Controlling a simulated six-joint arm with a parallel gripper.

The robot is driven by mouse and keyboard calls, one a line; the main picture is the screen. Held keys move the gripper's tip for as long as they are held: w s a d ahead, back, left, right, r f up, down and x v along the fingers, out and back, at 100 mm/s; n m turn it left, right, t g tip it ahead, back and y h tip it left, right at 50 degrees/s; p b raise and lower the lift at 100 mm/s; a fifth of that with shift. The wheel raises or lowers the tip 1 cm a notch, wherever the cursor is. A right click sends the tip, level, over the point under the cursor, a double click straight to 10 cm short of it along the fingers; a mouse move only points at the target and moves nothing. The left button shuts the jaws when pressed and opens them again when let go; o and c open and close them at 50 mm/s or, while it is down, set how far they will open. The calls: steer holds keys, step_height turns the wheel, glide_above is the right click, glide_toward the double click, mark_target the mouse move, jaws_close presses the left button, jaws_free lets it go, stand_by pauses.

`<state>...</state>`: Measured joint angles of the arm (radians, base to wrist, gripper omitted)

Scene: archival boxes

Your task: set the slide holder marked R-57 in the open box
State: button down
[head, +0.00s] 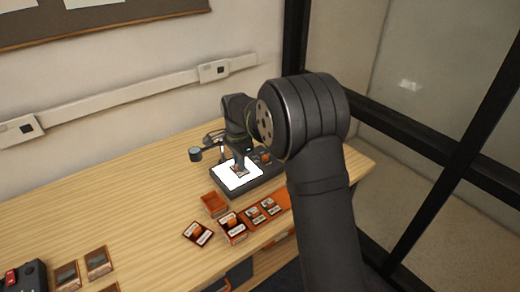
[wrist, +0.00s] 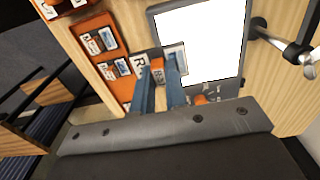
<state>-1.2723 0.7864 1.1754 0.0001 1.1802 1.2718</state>
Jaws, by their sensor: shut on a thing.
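My gripper (head: 240,166) is over the white light panel in the head view. In the wrist view its two blue fingers (wrist: 160,75) are shut on a small slide holder (wrist: 138,68). The holder has a white label with an R on it; the fingers hide the rest of the marking. Its far end overlaps the panel's edge in the picture; I cannot tell whether it touches. An orange open box (head: 214,204) stands in front of the panel in the head view and looks empty.
The light panel (head: 231,176) lies in a dark base. A lamp (head: 196,154) stands left of the panel. Dark-framed pieces (head: 98,262) lie at the front left. The table's left middle is clear.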

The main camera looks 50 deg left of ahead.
steer(key=shift+s+f, duration=1.1)
steer(key=shift+s, duration=0.75)
steer(key=shift+s+f, duration=1.1)
steer(key=shift+s, duration=0.75)
steer(key=shift+s+f, duration=1.1)
steer(key=shift+s, duration=0.75)
steer(key=shift+f, duration=0.9)
steer(key=shift+f, duration=0.15)
steer(key=shift+f, duration=0.6)
steer(key=shift+f, duration=0.2)
